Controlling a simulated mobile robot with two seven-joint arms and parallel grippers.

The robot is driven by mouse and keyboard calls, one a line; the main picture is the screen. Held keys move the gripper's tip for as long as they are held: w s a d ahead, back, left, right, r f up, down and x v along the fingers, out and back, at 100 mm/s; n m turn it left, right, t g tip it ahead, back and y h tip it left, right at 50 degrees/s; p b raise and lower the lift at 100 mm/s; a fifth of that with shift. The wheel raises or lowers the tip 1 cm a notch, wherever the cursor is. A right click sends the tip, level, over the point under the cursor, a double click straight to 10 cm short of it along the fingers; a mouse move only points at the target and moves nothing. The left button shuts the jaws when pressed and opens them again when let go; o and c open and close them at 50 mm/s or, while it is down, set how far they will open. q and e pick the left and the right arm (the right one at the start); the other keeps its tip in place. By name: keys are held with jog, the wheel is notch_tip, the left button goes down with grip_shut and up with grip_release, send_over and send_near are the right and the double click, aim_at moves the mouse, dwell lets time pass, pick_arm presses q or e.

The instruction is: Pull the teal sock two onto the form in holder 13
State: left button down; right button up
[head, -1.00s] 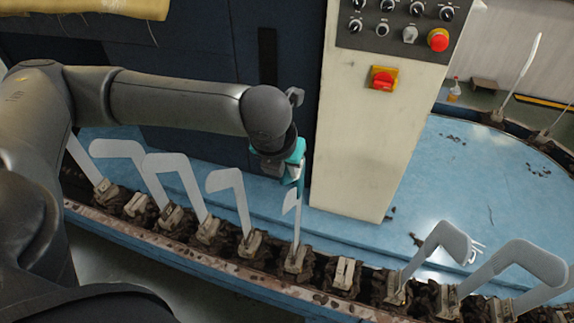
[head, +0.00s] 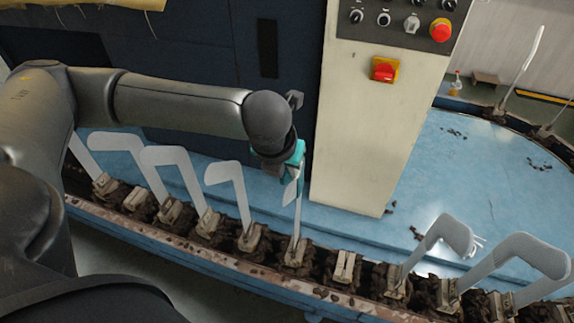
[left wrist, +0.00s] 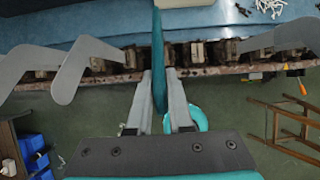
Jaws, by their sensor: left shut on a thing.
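The teal sock (left wrist: 158,55) shows as a narrow upright strip between the fingers of my left gripper (left wrist: 160,115) in the left wrist view. My left gripper (head: 288,165) is shut on it, and teal also shows at the gripper in the head view. A slim grey form (head: 297,215) stands upright in its holder (head: 296,252) directly below the gripper. The gripper is at this form's upper end. The arm and gripper hide how far the sock is around the form. I cannot read any holder number. My right gripper is not in view.
Bare grey forms stand close by on the left (head: 229,180) and farther off on the right (head: 445,235). An empty holder (head: 344,268) is just right of the form. The cream control cabinet (head: 365,140) rises close behind the gripper.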

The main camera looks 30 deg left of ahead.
aim_at(287, 204)
pick_arm(q)
jog(key=shift+f+b, duration=1.55)
jog(key=shift+f, duration=2.55)
jog(key=c, duration=0.7)
grip_release()
jog(key=shift+c, duration=0.2)
jog(key=shift+r, duration=0.1)
jog(key=p+v, duration=0.4)
jog(key=v, duration=1.1)
jog(key=shift+p, duration=0.3)
jog(key=shift+s+d, duration=0.1)
